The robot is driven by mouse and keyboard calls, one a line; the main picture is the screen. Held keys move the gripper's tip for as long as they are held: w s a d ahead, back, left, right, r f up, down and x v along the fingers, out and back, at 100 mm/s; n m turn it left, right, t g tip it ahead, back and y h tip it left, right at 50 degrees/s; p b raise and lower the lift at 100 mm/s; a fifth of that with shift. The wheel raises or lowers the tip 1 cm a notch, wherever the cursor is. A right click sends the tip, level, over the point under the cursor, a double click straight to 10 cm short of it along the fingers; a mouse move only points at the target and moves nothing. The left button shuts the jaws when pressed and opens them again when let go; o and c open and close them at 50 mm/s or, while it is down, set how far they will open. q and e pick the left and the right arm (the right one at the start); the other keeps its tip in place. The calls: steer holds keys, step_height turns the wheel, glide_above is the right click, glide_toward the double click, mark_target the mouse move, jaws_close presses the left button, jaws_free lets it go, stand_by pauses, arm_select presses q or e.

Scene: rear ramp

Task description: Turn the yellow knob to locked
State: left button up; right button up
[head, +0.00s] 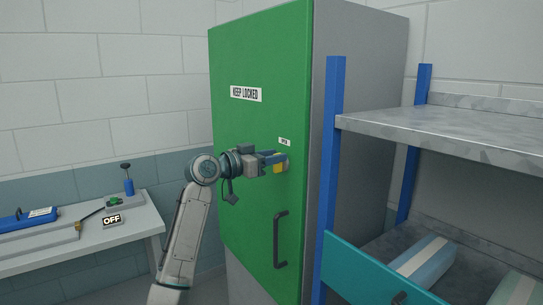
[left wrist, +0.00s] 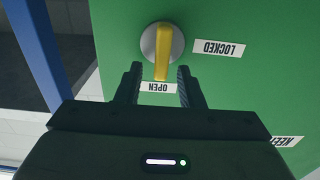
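The yellow knob (left wrist: 162,52) sits on a round grey plate on the green cabinet door (head: 240,130). In the left wrist view its bar points at the OPEN label (left wrist: 158,88); the LOCKED label (left wrist: 219,48) is a quarter turn away. The knob (head: 279,164) is partly hidden by my gripper in the head view. My left gripper (left wrist: 158,74) is open, with one finger on each side of the bar's end. Gaps show between bar and fingers. My right gripper is not in view.
A black door handle (head: 280,239) is below the knob. A blue-post shelf rack (head: 440,127) with an open teal drawer (head: 362,272) stands close on the right. A bench (head: 135,224) with tools and an OFF sign (head: 112,220) is at left.

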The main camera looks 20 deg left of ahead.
arm_select(q)
jaws_close()
steer(key=shift+a, duration=0.1)
steer(key=n+p, duration=0.2)
steer(key=n, duration=0.4)
steer(key=w+a+f+n+p, duration=0.1)
steer(key=n+p, duration=0.1)
steer(key=n, duration=0.4)
steer(key=a+f+n+p, duration=0.1)
steer(key=n+p, duration=0.2)
steer(key=n, duration=0.2)
steer(key=shift+w+f+n, duration=0.2)
steer(key=shift+w+n, duration=0.1)
steer(key=shift+n, duration=0.1)
steer(key=shift+f, duration=0.1)
stand_by(0.4)
jaws_free()
